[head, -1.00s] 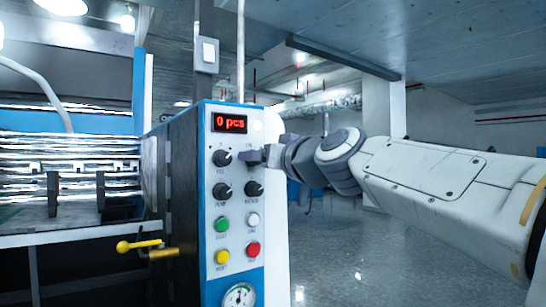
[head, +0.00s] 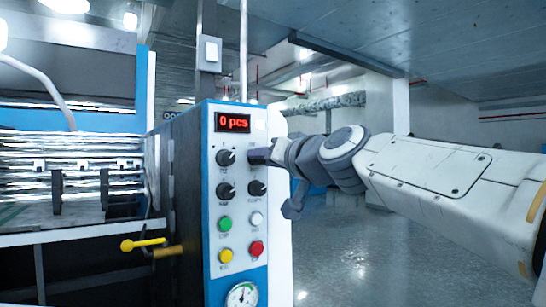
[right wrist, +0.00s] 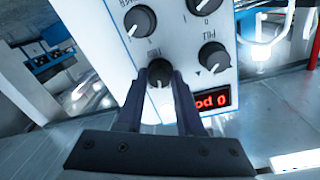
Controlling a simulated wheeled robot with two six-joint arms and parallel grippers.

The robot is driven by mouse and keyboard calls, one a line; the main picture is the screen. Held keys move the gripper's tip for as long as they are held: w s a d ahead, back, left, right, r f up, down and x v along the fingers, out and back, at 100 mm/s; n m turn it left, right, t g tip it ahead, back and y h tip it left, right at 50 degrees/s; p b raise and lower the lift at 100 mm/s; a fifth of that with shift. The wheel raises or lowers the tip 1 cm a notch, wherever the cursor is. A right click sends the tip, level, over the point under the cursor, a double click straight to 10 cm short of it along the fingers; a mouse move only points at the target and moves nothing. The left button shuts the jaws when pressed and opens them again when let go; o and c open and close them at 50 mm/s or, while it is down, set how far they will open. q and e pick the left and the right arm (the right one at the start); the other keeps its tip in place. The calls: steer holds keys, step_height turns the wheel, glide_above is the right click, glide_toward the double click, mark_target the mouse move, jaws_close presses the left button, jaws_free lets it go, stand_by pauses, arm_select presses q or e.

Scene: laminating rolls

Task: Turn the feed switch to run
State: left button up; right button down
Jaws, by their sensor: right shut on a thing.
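The feed switch seems to be the black knob at the upper right of the white control panel (head: 240,210); its label is too small to read surely. In the right wrist view this knob (right wrist: 160,74) sits between the two dark fingers of my right gripper (right wrist: 160,80), with a white pointer mark on it. My right gripper (head: 262,156) is shut on it from the right in the head view and hides most of it there. My left gripper is not in view.
Nearby are a black knob at upper left (head: 226,157), two lower knobs, green (head: 225,223), white, yellow and red (head: 257,248) buttons, and a gauge (head: 241,295). A yellow lever (head: 142,244) sticks out at left. Floor at right is open.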

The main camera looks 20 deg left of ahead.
steer(key=shift+r+m+p, duration=0.1)
steer(key=shift+m+p, duration=0.7)
steer(key=shift+m, duration=3.4)
steer(key=c, duration=0.5)
jaws_free()
steer(key=shift+c, duration=0.2)
